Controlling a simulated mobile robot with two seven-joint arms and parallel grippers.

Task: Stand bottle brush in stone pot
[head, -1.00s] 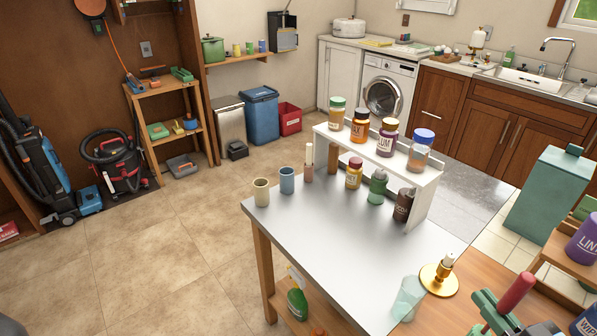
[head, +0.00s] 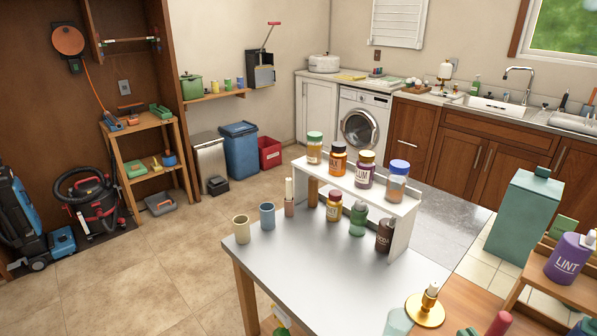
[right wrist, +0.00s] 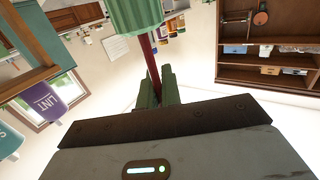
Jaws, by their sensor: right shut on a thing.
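My right gripper (right wrist: 158,92) is shut on the bottle brush, whose dark red shaft (right wrist: 152,64) rises between the green fingers to a green ribbed head (right wrist: 136,14) in the right wrist view. In the head view only the brush's red end (head: 499,323) shows at the bottom right edge. A stone-coloured beige pot (head: 241,229), probably the stone pot, stands upright and open at the table's left corner, well apart from the brush. A blue pot (head: 267,216) and a pinkish one with a pale rod (head: 289,200) stand beside it. My left gripper is out of view.
The grey table (head: 300,265) has free room in its middle. A white riser (head: 400,225) with several jars stands at its back right. A brass candle holder (head: 426,308) and clear cup (head: 397,323) stand near the front. A purple LINT bottle (head: 568,258) is at right.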

